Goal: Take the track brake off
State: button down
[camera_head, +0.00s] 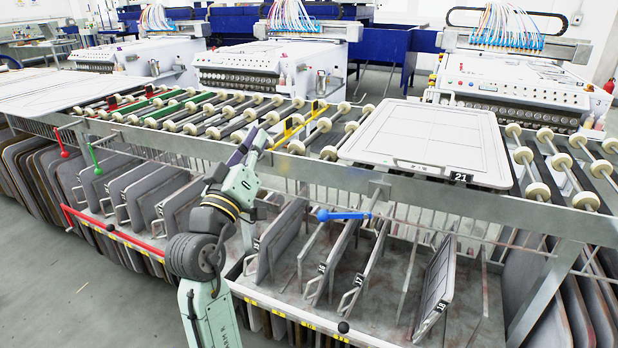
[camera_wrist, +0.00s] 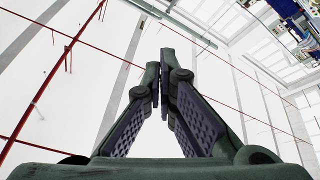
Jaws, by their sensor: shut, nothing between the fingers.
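Several coloured levers sit on the front of the roller track in the head view; I cannot tell from the picture which is the track brake. A blue lever (camera_head: 343,215) lies about level below the front rail, right of my arm. A red lever (camera_head: 62,148) and a green lever (camera_head: 95,158) stand at the left. A long red bar (camera_head: 113,232) runs low along the rack, left of my arm. My gripper (camera_head: 246,143) is raised in front of the rail, pointing up, apart from the levers. It also shows in the wrist view (camera_wrist: 160,80), shut and empty against the ceiling.
A white pallet marked 21 (camera_head: 425,140) lies on the rollers at right. Grey pallets (camera_head: 437,285) stand in the rack below. The front rail (camera_head: 330,175) and a row of thin bars lie close behind my gripper. White machines (camera_head: 265,70) stand behind. Floor is clear at left.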

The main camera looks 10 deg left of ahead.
jog(key=d+f+m+g, duration=0.1)
jog(key=d+f+g, duration=0.1)
jog(key=f, duration=0.6)
jog(key=d+f+g+h, duration=0.1)
jog(key=d+f+g, duration=0.1)
jog(key=f, duration=0.6)
jog(key=shift+s+d+f+m+g, duration=0.3)
jog(key=shift+s+m+g, duration=0.15)
jog(key=shift+g, duration=0.35)
jog(key=w+d+f+p, duration=0.3)
jog(key=w+d+p, duration=0.1)
jog(key=w, duration=0.5)
jog(key=shift+w+d+f, duration=0.25)
jog(key=shift+d+f, duration=0.15)
jog(key=shift+d, duration=0.3)
